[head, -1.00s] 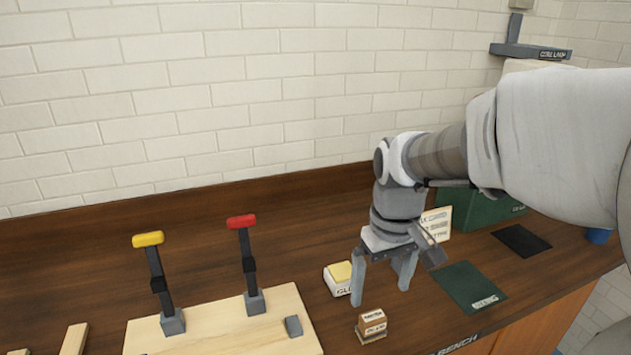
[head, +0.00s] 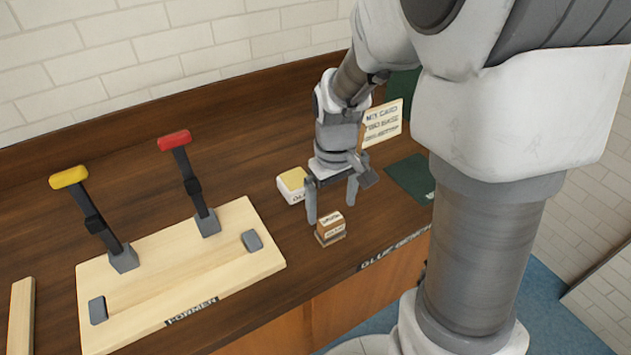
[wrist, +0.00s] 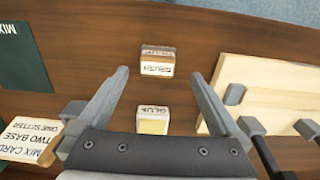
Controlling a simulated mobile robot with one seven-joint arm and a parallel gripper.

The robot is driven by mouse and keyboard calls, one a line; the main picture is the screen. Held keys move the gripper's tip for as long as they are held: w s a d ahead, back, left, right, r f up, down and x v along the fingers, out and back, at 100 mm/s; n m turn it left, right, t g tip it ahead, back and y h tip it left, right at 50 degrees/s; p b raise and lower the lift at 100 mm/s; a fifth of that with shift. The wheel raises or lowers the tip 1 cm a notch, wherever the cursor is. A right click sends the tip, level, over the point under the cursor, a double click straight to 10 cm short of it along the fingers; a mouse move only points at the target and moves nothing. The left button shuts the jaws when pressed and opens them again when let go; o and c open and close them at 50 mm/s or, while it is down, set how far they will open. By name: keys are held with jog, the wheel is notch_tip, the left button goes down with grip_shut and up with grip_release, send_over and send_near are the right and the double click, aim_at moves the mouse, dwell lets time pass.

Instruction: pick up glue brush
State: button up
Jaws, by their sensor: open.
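The brush is a small brown block with a white label reading BRUSH. It sits on the bench near the front edge in the head view (head: 330,228) and at upper middle in the wrist view (wrist: 157,61). My gripper (head: 331,211) is open and empty, pointing down just behind the block. In the wrist view its spread fingers (wrist: 160,76) lie left and right of the block's line, with the block beyond the tips. I see no clear contact. A white glue container with a yellow top (head: 293,184) stands behind my gripper; it also shows between the fingers (wrist: 153,120).
A pale wooden board (head: 165,290) with a yellow-handled clamp (head: 93,215) and a red-handled clamp (head: 190,180) lies to the left. A mix card (head: 382,122) and a dark green mat (head: 410,178) are to the right. Bare bench surrounds the block.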

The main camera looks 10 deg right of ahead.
aim_at(331, 219)
jog(key=f, duration=0.7)
jog(key=shift+w+d+f, duration=0.1)
jog(key=shift+w+f, duration=0.05)
jog(key=shift+w, duration=0.2)
jog(key=c, duration=1.3)
